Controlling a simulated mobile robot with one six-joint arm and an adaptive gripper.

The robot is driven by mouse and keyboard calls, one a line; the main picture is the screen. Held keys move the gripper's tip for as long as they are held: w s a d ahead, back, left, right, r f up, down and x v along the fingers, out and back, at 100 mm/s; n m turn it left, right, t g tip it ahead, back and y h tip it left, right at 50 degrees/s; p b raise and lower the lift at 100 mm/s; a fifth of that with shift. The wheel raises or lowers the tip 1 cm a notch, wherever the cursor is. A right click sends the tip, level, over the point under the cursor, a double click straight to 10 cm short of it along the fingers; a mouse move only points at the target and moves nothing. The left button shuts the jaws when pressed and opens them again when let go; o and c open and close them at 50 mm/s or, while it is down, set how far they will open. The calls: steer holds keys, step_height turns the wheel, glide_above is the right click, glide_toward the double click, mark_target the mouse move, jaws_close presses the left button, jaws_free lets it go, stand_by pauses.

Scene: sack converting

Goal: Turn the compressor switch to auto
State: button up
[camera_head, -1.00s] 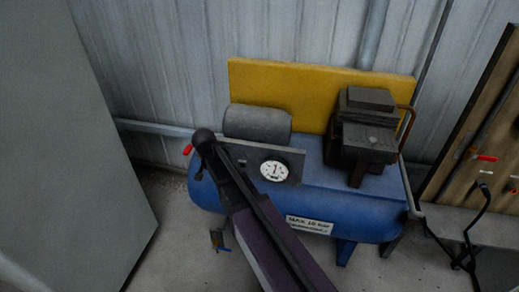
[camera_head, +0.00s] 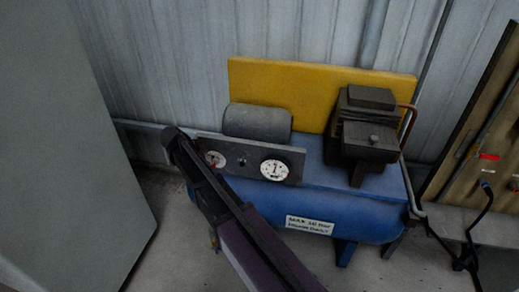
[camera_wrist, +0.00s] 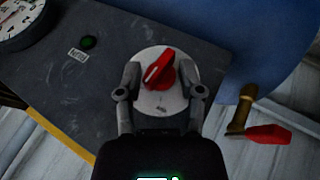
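The compressor (camera_head: 300,205) is a blue tank with a dark grey panel on top, in the head view. In the wrist view the red switch knob (camera_wrist: 160,68) sits on a round white plate (camera_wrist: 152,101) on that panel. The knob lies diagonally, with a white mark near its lower-left end. The plate also shows in the head view (camera_head: 216,157), beside my arm. My gripper (camera_wrist: 159,76) is open, with one finger on each side of the knob. I cannot tell whether a finger touches it. The plate's lettering is unreadable.
A green button (camera_wrist: 89,42), a small label (camera_wrist: 77,54) and a pressure gauge (camera_wrist: 22,20) are left of the knob in the wrist view. A brass valve with a red handle (camera_wrist: 267,134) sticks out at right. A grey cabinet (camera_head: 65,150) stands left in the head view.

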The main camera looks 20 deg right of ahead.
steer(key=p+v, duration=1)
steer(key=v, duration=0.3)
steer(key=s+d+r+n+y+p, duration=0.2)
steer(key=s+d+p, duration=0.4)
steer(key=s+d, duration=0.3)
steer(key=s+d+r+n+g+y+p, duration=0.1)
steer(key=s+d+r+y+p, duration=0.4)
steer(key=s+d, duration=0.5)
steer(key=shift+s+d+r+n+p, duration=0.2)
steer(key=shift+d+r+n+p, duration=0.5)
steer(key=shift+d+r+p, duration=0.25)
steer(key=shift+a, duration=0.15)
steer(key=shift+s+d, duration=0.25)
steer(key=shift+s, duration=0.25)
steer(key=shift+o, duration=0.6)
